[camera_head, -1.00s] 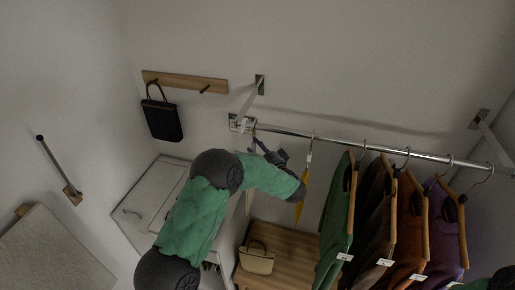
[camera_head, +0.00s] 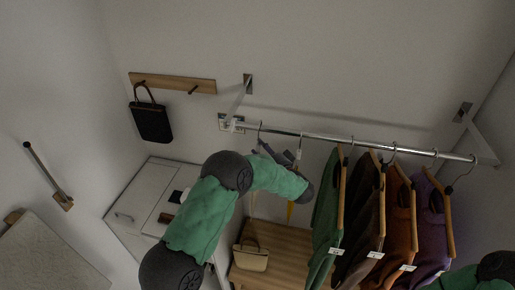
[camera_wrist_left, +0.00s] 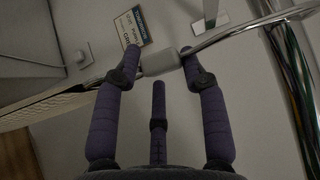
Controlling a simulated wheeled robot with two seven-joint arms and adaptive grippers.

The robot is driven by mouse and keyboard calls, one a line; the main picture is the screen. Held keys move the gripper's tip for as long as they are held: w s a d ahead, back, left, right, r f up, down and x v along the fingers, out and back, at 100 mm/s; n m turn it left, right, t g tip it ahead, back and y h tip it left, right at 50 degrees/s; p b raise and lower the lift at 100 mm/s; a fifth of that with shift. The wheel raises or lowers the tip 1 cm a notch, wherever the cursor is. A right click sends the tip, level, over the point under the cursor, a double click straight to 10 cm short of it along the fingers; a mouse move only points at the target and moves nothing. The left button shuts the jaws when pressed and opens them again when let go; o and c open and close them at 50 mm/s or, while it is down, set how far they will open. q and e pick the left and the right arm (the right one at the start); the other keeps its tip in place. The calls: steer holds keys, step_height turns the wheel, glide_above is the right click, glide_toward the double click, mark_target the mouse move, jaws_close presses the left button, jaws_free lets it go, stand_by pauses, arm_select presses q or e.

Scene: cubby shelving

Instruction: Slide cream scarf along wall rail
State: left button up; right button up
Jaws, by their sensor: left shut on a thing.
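My left gripper (camera_head: 272,150) is up just under the wall rail (camera_head: 345,143), near its left end. In the left wrist view its fingers (camera_wrist_left: 183,58) are closed on a small grey block (camera_wrist_left: 160,62) with bent metal wire on both sides, apparently a hanger part. A hanger hook (camera_head: 261,128) sits on the rail above the gripper. A cream woven strip (camera_wrist_left: 45,104), apparently the scarf, hangs at the left in the wrist view. In the head view my arm hides most of it; a pale strip (camera_head: 252,204) shows below. My right gripper is out of frame.
Green (camera_head: 325,215), brown (camera_head: 362,220), orange (camera_head: 398,225) and purple (camera_head: 432,225) garments hang farther right. A black bag (camera_head: 152,122) hangs on a peg board. A beige handbag (camera_head: 250,257) sits on the bench.

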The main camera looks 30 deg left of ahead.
arm_select(q)
steer(key=w+d+p, duration=0.1)
steer(key=d, duration=0.5)
steer(key=shift+w+d, duration=0.2)
steer(key=shift+w, duration=0.1)
stand_by(0.3)
steer(key=shift+a+p, duration=0.1)
steer(key=shift+p, duration=0.25)
steer(key=o, duration=1.3)
steer(key=shift+o, duration=0.2)
steer(key=shift+s, duration=0.1)
